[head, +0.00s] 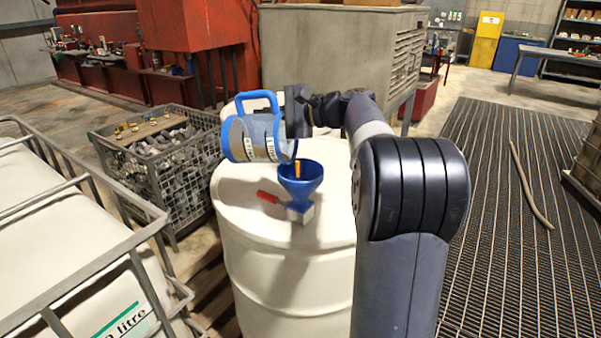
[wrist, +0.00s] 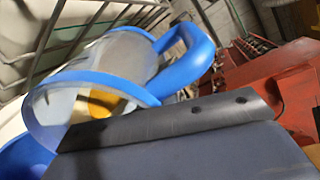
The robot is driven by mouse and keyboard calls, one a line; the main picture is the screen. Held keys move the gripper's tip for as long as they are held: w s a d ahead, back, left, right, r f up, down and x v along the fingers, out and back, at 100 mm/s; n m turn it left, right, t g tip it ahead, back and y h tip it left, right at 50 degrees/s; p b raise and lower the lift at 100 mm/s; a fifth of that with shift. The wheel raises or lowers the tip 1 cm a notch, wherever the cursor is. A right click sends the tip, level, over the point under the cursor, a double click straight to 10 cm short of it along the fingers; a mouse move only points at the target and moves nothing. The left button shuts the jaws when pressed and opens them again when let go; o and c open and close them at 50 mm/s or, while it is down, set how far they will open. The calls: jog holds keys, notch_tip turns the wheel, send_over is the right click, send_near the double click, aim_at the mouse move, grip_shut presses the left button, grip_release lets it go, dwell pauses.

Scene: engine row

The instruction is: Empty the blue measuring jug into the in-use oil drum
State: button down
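The blue measuring jug (head: 243,138) is clear-walled with blue bands, a blue handle and litre marks. It is tipped on its side in the air, mouth to the lower right, over a blue funnel (head: 301,178). Amber oil (head: 297,169) shows between jug mouth and funnel. My gripper (head: 297,112) is shut on the jug, holding it up. In the wrist view amber liquid (wrist: 103,103) shows inside the jug (wrist: 125,55); the funnel is mostly out of frame.
A caged white tank (head: 60,215) stands at the left. A wire-mesh crate of parts (head: 175,185) is behind the drum to the left. A large grey cabinet (head: 330,50) is behind. Floor grating (head: 500,200) with a hose on it lies at the right.

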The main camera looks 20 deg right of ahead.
jog(key=shift+s+d+r+t+y+b, duration=0.5)
jog(key=shift+s+d+t+y+b, duration=0.4)
jog(key=shift+b, duration=1.1)
